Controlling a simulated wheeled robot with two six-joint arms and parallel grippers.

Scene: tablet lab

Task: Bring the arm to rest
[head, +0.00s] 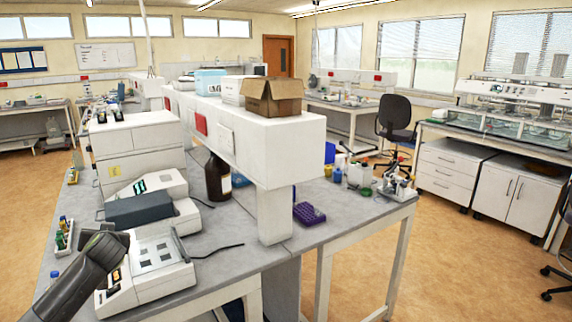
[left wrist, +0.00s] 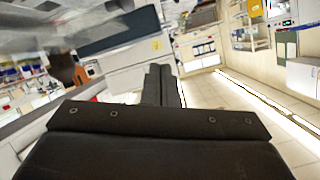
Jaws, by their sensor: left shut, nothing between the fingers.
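My left gripper (left wrist: 160,86) shows in the left wrist view, with its two dark fingers together and nothing between them. It points out into the room, apart from any object. In the head view a dark part of my left arm comes in at the lower left, in front of the bench and the white instrument (head: 145,268). My right gripper is in neither view.
The grey lab bench (head: 215,255) carries white instruments, a brown bottle (head: 217,178) and a purple rack (head: 309,214). A raised white shelf holds an open cardboard box (head: 272,97). Open floor (head: 470,255) lies to the right, with a black chair (head: 396,125) beyond.

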